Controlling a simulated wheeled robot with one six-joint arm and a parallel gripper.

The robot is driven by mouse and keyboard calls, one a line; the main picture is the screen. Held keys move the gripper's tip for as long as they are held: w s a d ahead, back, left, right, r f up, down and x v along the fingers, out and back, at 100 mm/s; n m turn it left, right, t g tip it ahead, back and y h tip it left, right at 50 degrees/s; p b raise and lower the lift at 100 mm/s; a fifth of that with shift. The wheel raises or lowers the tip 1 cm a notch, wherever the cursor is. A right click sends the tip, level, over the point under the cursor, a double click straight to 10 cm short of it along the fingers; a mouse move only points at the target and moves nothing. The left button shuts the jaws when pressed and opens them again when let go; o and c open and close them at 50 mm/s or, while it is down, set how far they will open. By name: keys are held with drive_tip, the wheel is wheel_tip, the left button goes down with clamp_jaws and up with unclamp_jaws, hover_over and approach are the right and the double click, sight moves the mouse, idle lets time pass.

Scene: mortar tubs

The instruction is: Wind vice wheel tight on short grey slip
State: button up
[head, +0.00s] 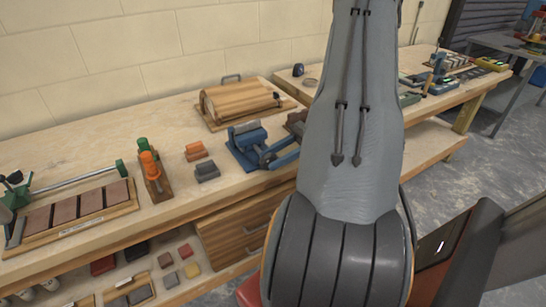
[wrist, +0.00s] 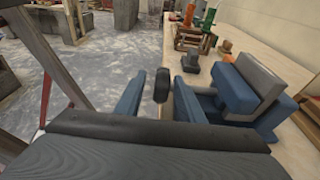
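The blue vice (head: 246,146) stands near the front edge of the bench, partly behind my arm. It shows large at the right of the wrist view (wrist: 238,95), with a grey block (wrist: 262,74) upright between its blue jaws. I cannot tell for sure whether that block is the short grey slip. A dark wheel (wrist: 162,85), seen nearly edge-on, faces my gripper. My gripper (wrist: 160,98) is open, one blue finger on each side of the wheel, with visible gaps. In the head view my gripper (head: 279,154) is beside the vice, partly hidden.
A dark grey slip (head: 207,171) and an orange one (head: 196,151) lie left of the vice. A wooden stand with an orange-topped tool (head: 151,170) is further left. Open floor (wrist: 100,60) lies beyond the bench edge.

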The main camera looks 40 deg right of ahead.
drive_tip(key=shift+d, duration=0.5)
drive_tip(key=b+v, duration=0.2)
drive_tip(key=v, duration=0.4)
drive_tip(key=shift+s+d+r, duration=0.15)
drive_tip(key=shift+d+r, duration=0.1)
drive_tip(key=shift+d, duration=0.1)
